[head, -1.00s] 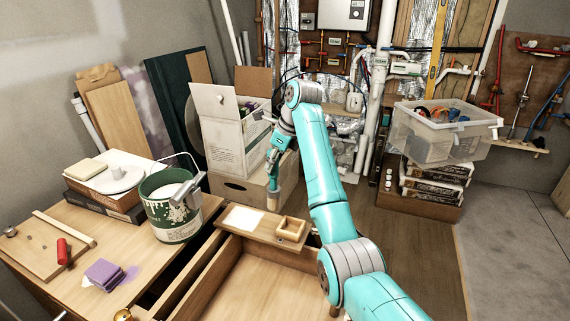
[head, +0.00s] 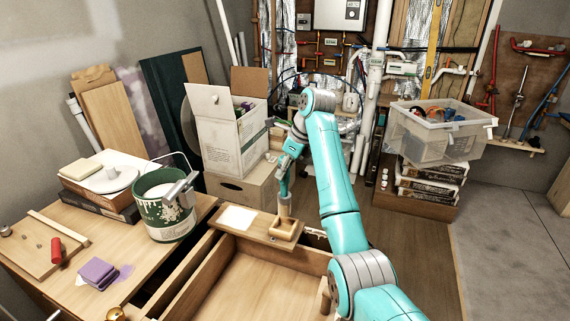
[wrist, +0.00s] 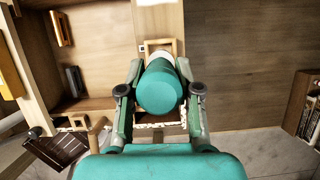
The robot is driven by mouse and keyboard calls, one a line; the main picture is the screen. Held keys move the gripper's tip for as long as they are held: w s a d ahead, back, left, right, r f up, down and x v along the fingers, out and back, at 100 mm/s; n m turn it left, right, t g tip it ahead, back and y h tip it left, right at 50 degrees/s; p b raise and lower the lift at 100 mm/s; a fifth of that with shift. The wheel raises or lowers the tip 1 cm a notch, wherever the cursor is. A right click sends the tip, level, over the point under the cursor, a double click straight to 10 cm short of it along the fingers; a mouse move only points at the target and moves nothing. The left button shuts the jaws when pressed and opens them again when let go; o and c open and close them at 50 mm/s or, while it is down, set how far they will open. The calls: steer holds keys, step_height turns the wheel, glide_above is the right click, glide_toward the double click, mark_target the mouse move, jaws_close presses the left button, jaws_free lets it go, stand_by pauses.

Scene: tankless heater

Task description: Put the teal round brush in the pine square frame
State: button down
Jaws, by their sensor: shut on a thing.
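My gripper (head: 287,172) is shut on the teal round brush (head: 284,188) and holds it upright, tip down. In the wrist view the brush's round teal end (wrist: 160,92) lies between the two fingers of my gripper (wrist: 160,72). The pine square frame (head: 286,229) is a small open box on the right end of a wooden board. The brush's pale lower end overlaps the frame's back part in the head view. I cannot tell whether it is inside or just above. In the wrist view the frame (wrist: 161,42) shows partly behind the brush, which hides the rest.
The board carries a white sheet (head: 238,218) left of the frame and lies across an open drawer (head: 255,275). A green paint can (head: 165,211) stands on the bench at left. A white carton (head: 231,135) is behind. A clear bin (head: 436,135) stands at right.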

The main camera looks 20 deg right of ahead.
mark_target(284, 187)
steer(key=shift+f, duration=3.95)
steer(key=c, duration=0.7)
jaws_free()
steer(key=shift+v, duration=3.75)
